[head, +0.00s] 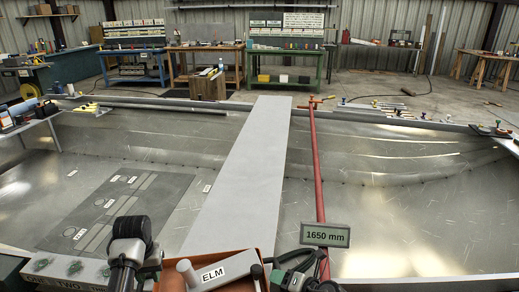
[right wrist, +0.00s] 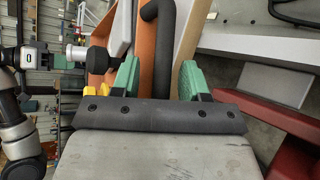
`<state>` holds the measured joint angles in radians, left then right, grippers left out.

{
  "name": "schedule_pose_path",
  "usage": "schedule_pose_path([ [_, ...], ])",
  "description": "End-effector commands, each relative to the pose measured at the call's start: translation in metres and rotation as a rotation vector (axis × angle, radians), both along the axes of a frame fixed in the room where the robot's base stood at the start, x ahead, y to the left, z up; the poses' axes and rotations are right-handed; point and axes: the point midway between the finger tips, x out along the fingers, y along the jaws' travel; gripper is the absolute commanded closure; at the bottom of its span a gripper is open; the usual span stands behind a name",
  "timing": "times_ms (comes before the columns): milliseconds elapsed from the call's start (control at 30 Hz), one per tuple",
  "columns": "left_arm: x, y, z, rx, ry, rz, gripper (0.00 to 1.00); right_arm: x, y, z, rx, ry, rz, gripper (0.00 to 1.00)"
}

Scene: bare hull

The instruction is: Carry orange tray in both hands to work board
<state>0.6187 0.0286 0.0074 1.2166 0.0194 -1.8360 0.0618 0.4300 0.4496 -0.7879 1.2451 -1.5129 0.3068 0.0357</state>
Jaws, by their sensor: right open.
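The orange tray (head: 262,262) is at the bottom middle of the head view, cut off by the frame. A grey piece labelled ELM (head: 215,274) and a light cylinder (head: 187,272) are in it. My left gripper (head: 150,268) is at its left side; its fingers are not clear. My right gripper (head: 285,268) is at its right side. In the right wrist view its green fingers (right wrist: 157,85) are apart, with a dark bar (right wrist: 163,50) between them and the tray's orange wall (right wrist: 150,60) behind. A light grey board (head: 240,180) runs away from me; I cannot tell if it is the work board.
A dark grey panel with outlines and labels (head: 118,212) lies on the metal hull floor at left. A red pole (head: 316,165) runs beside the light board, with a 1650 mm sign (head: 325,235). Workbenches (head: 288,62) stand beyond the hull. Bare hull floor lies at right.

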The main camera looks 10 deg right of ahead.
Motion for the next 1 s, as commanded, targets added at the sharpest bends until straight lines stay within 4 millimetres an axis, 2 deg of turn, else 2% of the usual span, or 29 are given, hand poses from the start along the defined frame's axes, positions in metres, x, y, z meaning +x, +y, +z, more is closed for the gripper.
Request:
schedule_pose_path([
  [567, 0.0, 0.0, 0.0, 0.0, 0.0, 0.0, 0.7, -0.067, -0.069, 0.039, -0.005, 0.002, -0.002, 0.56],
  [733, 0.0, 0.0, 0.0, 0.0, 0.0, 0.0, 0.7, -0.076, -0.076, 0.044, -0.003, 0.003, -0.001, 0.56],
  [1000, 0.0, 0.0, 0.0, 0.0, 0.0, 0.0, 0.7, -0.077, -0.077, 0.045, -0.002, 0.002, -0.001, 0.56],
])
